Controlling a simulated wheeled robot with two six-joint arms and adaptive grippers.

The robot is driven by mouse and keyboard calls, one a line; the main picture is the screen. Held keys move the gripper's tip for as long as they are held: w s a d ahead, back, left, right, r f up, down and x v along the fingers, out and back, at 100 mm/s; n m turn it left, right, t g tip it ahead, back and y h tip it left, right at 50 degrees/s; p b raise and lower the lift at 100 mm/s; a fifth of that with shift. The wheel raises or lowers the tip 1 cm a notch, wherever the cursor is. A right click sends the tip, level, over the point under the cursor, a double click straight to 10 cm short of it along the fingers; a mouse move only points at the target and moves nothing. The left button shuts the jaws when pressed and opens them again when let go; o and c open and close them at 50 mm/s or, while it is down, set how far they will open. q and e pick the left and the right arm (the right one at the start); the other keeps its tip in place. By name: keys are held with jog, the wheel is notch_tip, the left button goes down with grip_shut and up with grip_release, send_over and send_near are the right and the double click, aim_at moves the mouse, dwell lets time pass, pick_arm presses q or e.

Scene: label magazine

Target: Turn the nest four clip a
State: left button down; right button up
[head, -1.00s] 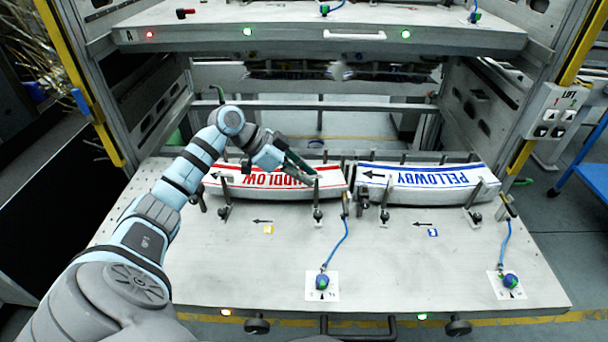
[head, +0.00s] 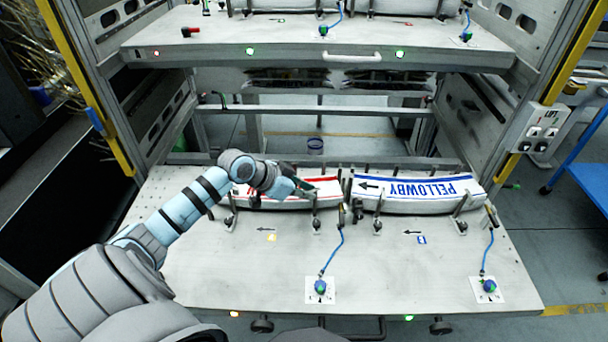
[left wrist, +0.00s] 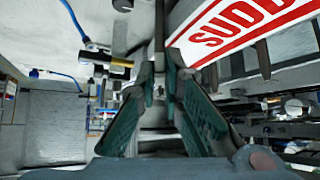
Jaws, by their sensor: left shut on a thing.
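The lower shelf (head: 200,260) carries a red-lettered label stack (head: 325,188) on the left and a blue-lettered PELLOWBY stack (head: 418,194) on the right. Small upright clips stand along their front edges. My left gripper (head: 308,187) reaches across the red stack and hides most of its lettering. Its fingers are shut on a slim grey clip post (left wrist: 159,50) at the stack's front right. That clip's lower part (head: 316,222) shows in the head view. The red stack (left wrist: 235,30) is beside the fingers in the left wrist view. No clip name is readable. My right gripper is out of view.
Other clips stand at the red stack's front left (head: 231,218) and before the blue stack (head: 377,225). A blue cable runs to a knob (head: 320,287) on a white plate. An upper shelf (head: 250,45) overhangs behind. The shelf front is mostly clear.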

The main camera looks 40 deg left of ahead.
pick_arm(q)
jog(key=shift+w+d+n+g+y+p, duration=0.1)
jog(key=shift+d+n+g+y+p, duration=0.35)
jog(key=shift+n+y+p, duration=1.55)
jog(key=shift+w+d+n+g+y+p, duration=0.15)
jog(key=shift+d+n+y+p, duration=0.55)
jog(key=shift+n+y+p, duration=1.25)
jog(key=shift+w+d+n+g+y+p, duration=0.1)
jog(key=shift+d+n+g+y+p, duration=0.35)
jog(key=shift+n+y+p, duration=1.5)
jog(key=shift+d+r+n+h+b, duration=0.1)
jog(key=shift+d+n+h+b, duration=0.05)
jog(key=shift+n+h+b, duration=0.65)
jog(key=c, duration=1.7)
grip_release()
